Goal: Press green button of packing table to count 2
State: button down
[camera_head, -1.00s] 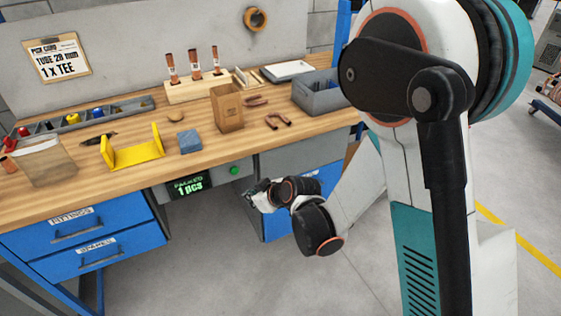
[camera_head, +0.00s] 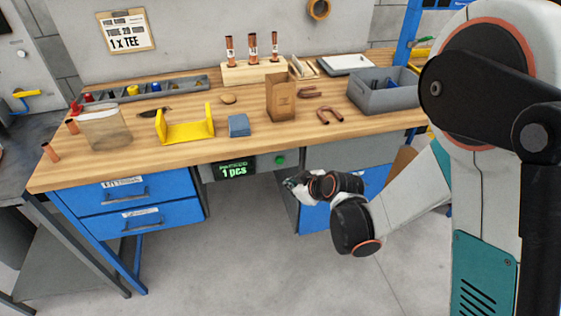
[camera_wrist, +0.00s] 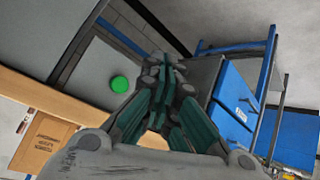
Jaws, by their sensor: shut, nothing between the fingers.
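The green button (camera_head: 280,160) sits on the front panel under the packing table's top (camera_head: 60,178), just right of a small display (camera_head: 236,169) that reads "1 pcs". In the wrist view the round green button (camera_wrist: 120,84) shows left of my gripper (camera_wrist: 162,66). My gripper is shut and empty. In the head view my gripper (camera_head: 290,183) is low in front of the table, a little below the button and apart from it. The exact gap between fingertips and button cannot be told.
Blue drawers (camera_head: 128,205) stand under the table's left side. On top are a yellow bracket (camera_head: 186,128), a blue block (camera_head: 239,125), a paper bag (camera_head: 281,98) and a grey bin (camera_head: 381,92). The floor in front of the table is clear.

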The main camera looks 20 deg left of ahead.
jog(key=w+a, duration=0.3)
jog(key=w, duration=0.2)
jog(key=shift+w+a+p, duration=0.25)
jog(key=shift+w+p, duration=0.05)
jog(key=shift+p, duration=0.05)
jog(key=shift+w, duration=0.1)
dwell(1.2)
jog(key=shift+w+a, duration=0.2)
jog(key=shift+w, duration=0.05)
jog(key=shift+w+a, duration=0.25)
jog(key=shift+w, duration=0.2)
dwell(0.9)
dwell(0.3)
jog(key=shift+s+d+b, duration=0.45)
jog(key=shift+s+d, duration=0.05)
jog(key=shift+s, duration=0.3)
jog(key=s+d, duration=0.1)
jog(key=s, duration=0.2)
jog(key=s+d, duration=0.1)
jog(key=shift+s+d, duration=0.15)
jog(key=shift+d, duration=0.15)
